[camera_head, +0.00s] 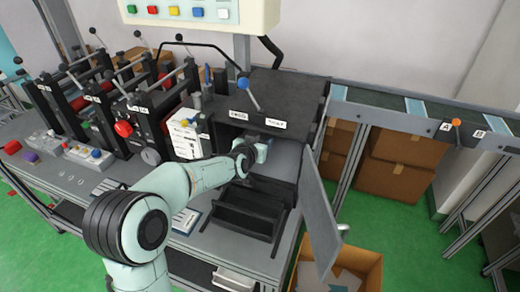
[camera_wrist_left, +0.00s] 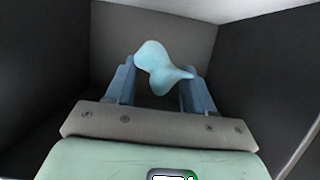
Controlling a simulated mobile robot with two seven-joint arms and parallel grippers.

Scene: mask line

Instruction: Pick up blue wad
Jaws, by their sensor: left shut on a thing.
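The blue wad (camera_wrist_left: 158,65) is a light blue, crumpled lump in the left wrist view. My left gripper (camera_wrist_left: 160,85) is shut on it, with one blue finger at each side. Grey and dark walls surround the wad and fingers there. In the head view, my left gripper (camera_head: 260,150) is at the front opening of the dark grey box-like machine (camera_head: 285,95). The wad cannot be made out in the head view. My right gripper is not in view.
An open grey door panel (camera_head: 320,215) hangs at the machine's right. A black tray (camera_head: 245,215) lies below the opening. A cardboard box (camera_head: 365,270) stands on the floor. Lever machines (camera_head: 135,110) line the bench at left; a conveyor (camera_head: 390,108) runs at right.

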